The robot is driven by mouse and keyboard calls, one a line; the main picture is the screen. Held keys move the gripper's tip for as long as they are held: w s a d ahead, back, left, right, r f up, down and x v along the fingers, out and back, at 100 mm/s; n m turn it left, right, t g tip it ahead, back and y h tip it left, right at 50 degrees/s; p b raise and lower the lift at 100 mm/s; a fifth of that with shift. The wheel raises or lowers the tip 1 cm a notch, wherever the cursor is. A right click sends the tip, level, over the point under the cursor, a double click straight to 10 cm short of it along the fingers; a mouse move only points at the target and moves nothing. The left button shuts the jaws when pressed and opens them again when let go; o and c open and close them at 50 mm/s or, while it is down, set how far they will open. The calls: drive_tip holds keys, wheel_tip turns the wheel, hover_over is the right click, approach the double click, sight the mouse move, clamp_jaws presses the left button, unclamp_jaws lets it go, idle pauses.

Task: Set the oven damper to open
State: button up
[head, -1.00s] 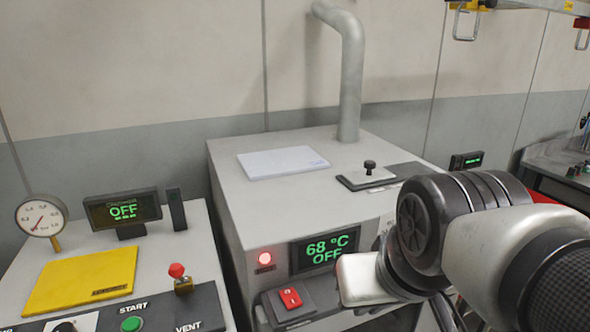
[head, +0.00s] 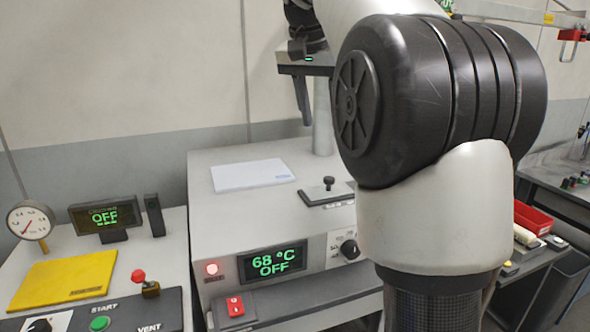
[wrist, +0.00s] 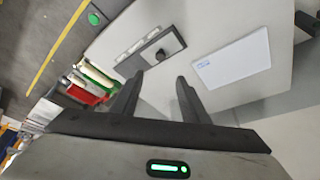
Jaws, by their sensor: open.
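The oven (head: 215,240) is a grey box with a green display reading 68 °C OFF. On its top is the damper (head: 316,196), a small light plate on a dark strip with an upright black knob (head: 328,183). My gripper (head: 304,118) is open and empty, high above the back of the oven top, with its fingers pointing down. In the wrist view my two fingers (wrist: 160,82) are spread, and the damper knob (wrist: 160,54) shows beyond them, apart from them. Lettering by the damper is too small to read.
A grey pipe (head: 322,130) rises behind the damper. A white sheet (head: 252,174) lies left of it on the oven top. A red switch (head: 235,306) and black dial (head: 349,249) are on the front. A control desk (head: 185,240) stands left.

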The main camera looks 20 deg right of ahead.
sight(329, 178)
drive_tip(key=x, duration=1.7)
drive_tip(key=shift+w, duration=0.1)
drive_tip(key=shift+c, duration=0.2)
clamp_jaws()
